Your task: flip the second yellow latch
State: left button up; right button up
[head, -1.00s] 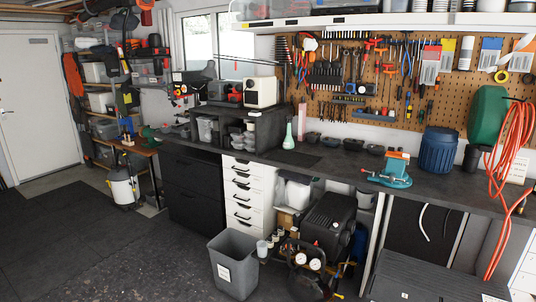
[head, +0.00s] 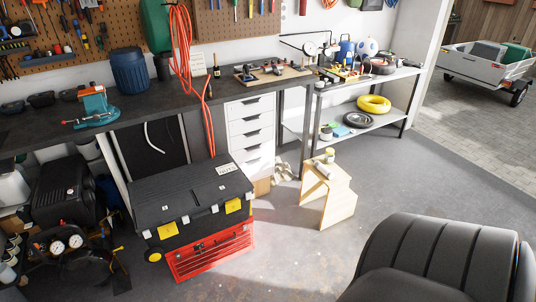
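A black toolbox (head: 190,197) stands on a red metal tool chest (head: 212,252) on the floor, left of the picture's middle. Its lid looks closed. Two yellow latches show on its front side: a left yellow latch (head: 167,230) and a right yellow latch (head: 233,206). They are too small to tell clearly whether each is up or down. Neither of my grippers is in view.
A wooden step stool (head: 326,194) stands right of the toolbox. A large black padded object (head: 430,258) fills the bottom right. A compressor (head: 62,245) is at the lower left. The workbench (head: 150,112) runs behind. Grey floor between stool and padded object is clear.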

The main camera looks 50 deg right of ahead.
aim_at(232, 205)
jog(key=z, duration=1.15)
